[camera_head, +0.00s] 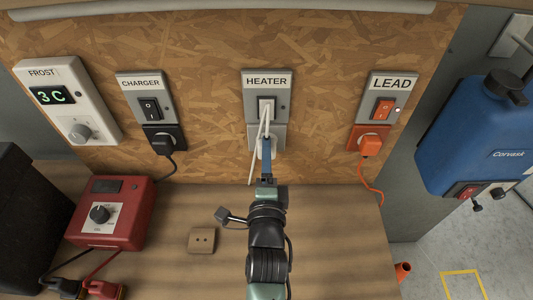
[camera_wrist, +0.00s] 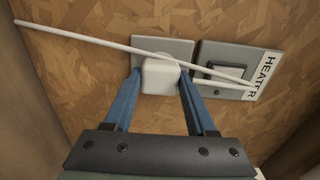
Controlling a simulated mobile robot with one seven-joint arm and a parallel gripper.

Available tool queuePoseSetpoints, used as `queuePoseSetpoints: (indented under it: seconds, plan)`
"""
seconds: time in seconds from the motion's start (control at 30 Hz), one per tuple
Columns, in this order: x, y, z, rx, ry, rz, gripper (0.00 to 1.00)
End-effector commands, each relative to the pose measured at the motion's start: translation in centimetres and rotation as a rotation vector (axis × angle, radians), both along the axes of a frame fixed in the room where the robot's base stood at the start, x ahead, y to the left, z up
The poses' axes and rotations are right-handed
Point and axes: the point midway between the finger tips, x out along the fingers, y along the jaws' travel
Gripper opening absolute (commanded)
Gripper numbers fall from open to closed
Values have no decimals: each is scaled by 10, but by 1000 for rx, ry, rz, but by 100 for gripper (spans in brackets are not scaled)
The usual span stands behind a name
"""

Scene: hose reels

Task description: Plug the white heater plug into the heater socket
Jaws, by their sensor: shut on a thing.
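The white heater plug (camera_wrist: 160,75) is between the blue fingers of my gripper (camera_wrist: 158,84), which is shut on it. The plug is up against the grey heater socket (camera_wrist: 177,47); I cannot tell whether its pins are fully in. In the head view my gripper (camera_head: 267,152) reaches up to the heater socket (camera_head: 279,138) below the HEATER switch plate (camera_head: 280,97), and the fingers partly hide the plug.
A black plug (camera_head: 162,145) is at the CHARGER socket on the left, and an orange plug (camera_head: 370,146) at the LEAD socket on the right. A red box (camera_head: 108,226) and a small brown socket block (camera_head: 202,241) are on the bench. A blue tank (camera_head: 475,135) is at far right.

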Motion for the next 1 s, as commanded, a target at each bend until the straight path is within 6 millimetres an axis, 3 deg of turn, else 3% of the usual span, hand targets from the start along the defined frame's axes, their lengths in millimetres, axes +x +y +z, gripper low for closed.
queuePoseSetpoints:
  seconds: [0.63,0.67,0.83,1.0]
  plan:
    - [12,0,2,2,-2,0,8]
    - [11,0,1,2,-2,0,62]
    - [11,0,0,2,-1,0,92]
    - [11,0,0,2,-1,0,92]
